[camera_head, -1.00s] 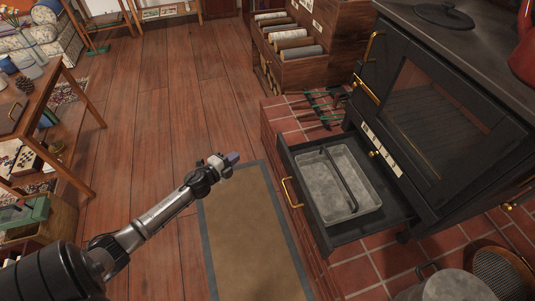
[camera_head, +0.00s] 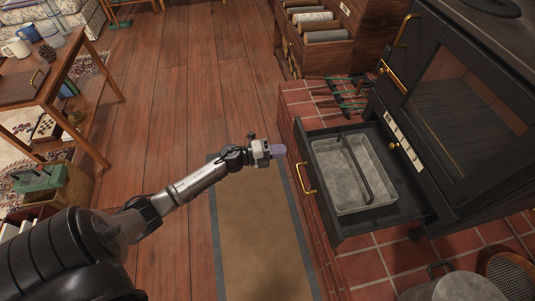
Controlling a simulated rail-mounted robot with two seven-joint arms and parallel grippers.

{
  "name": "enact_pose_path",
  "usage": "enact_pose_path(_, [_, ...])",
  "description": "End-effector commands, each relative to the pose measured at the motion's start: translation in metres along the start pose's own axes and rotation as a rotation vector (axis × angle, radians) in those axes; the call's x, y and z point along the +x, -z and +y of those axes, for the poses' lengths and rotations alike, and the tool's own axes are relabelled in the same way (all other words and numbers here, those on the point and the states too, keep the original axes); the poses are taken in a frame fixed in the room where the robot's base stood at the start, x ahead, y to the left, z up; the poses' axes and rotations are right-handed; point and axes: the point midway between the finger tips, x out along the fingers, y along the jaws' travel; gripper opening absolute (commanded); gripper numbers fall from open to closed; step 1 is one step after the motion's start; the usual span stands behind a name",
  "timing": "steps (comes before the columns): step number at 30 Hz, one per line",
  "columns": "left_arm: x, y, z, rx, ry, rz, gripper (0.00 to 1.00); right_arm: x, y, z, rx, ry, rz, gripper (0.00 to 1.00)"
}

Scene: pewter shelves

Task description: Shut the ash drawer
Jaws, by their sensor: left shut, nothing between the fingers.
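The ash drawer (camera_head: 352,233) is a black drawer pulled out of the lower part of the black stove (camera_head: 455,100). A brass handle (camera_head: 305,178) is on its front, facing left. A grey metal ash pan (camera_head: 383,192) with a dark bar across it sits inside the drawer. My left gripper (camera_head: 278,151) is shut and empty, to the left of the drawer front and apart from the handle. Its fingertips point right toward the drawer. My right gripper is not in view.
The stove stands on a raised red brick hearth (camera_head: 365,268). A brown mat with a grey border (camera_head: 250,240) lies on the wooden floor below my left arm. A metal bucket (camera_head: 455,287) stands at the front right. Fire tools (camera_head: 345,95) lie behind the drawer.

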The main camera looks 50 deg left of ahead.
Motion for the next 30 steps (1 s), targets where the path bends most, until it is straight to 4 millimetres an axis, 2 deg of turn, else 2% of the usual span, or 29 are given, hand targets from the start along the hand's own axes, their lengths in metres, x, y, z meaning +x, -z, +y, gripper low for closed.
enact_pose_path(1, [0.011, 0.0, 0.002, 0.002, 0.003, 0.0, 0.0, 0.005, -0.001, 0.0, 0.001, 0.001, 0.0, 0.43])
enact_pose_path(6, [0.037, -0.001, 0.002, 0.001, 0.002, -0.001, 0.0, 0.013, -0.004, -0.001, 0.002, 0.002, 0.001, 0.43])
enact_pose_path(12, [0.057, 0.0, 0.001, 0.0, 0.001, 0.0, 0.0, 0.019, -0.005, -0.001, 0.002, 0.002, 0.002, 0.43])
enact_pose_path(18, [0.065, 0.0, 0.001, 0.0, -0.001, -0.002, 0.0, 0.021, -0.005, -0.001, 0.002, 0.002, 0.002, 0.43])
enact_pose_path(30, [0.066, -0.001, 0.0, 0.0, 0.0, -0.002, 0.0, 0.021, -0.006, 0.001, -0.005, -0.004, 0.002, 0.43])
